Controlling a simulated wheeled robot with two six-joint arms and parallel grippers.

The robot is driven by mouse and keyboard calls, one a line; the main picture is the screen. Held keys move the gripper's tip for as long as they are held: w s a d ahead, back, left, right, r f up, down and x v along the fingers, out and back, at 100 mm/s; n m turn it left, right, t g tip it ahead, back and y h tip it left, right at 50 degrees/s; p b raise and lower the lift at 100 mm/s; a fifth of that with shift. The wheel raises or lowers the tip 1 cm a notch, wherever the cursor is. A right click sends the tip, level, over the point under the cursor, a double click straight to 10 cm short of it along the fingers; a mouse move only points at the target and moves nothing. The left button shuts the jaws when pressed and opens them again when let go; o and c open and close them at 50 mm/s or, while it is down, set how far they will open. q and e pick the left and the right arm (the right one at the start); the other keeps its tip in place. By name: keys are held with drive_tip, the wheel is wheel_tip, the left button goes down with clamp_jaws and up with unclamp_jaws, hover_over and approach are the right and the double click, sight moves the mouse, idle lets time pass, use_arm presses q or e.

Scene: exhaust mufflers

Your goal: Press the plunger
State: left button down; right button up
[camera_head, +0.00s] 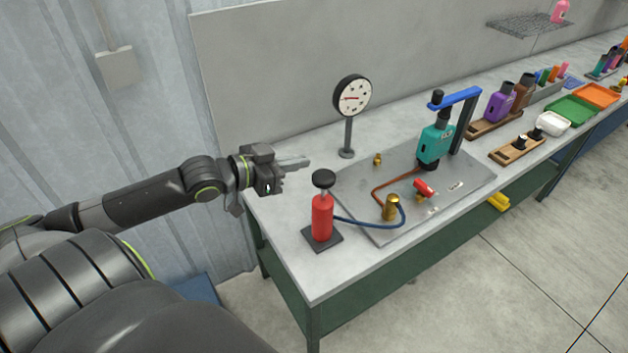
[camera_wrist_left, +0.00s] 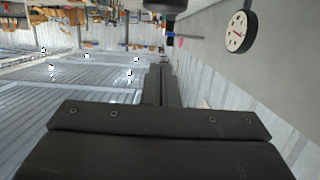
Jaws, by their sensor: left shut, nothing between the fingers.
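The plunger is a black round knob (camera_head: 324,179) on top of a red cylinder (camera_head: 322,217), which stands upright on a dark square base (camera_head: 322,238) near the table's left front. My left gripper (camera_head: 306,161) is shut and empty, its fingers pointing right, just above and to the left of the knob in the head view. A gap shows between them in the picture. In the left wrist view the shut fingers (camera_wrist_left: 162,85) show at the middle, and a dark rounded part at the top edge cannot be told for certain. My right gripper is not in view.
A dial gauge (camera_head: 351,96) on a stand is behind the plunger, also in the wrist view (camera_wrist_left: 241,31). A blue hose (camera_head: 370,224) runs to a brass fitting (camera_head: 391,207) on a metal plate (camera_head: 465,184). A teal device (camera_head: 435,145) stands behind. Trays and bottles line the right.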

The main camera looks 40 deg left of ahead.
sight(314, 181)
use_arm(q)
drive_tip(key=x, duration=0.4)
drive_tip(key=shift+w+d, duration=0.15)
drive_tip(key=shift+w, duration=0.05)
wheel_tip(314, 181, down, 2)
drive_tip(key=shift+w+f, duration=0.1)
drive_tip(key=shift+f, duration=0.95)
wheel_tip(314, 181, down, 6)
drive_tip(key=b, duration=0.6)
drive_tip(key=shift+r+b, duration=0.2)
drive_tip(key=shift+b, duration=0.1)
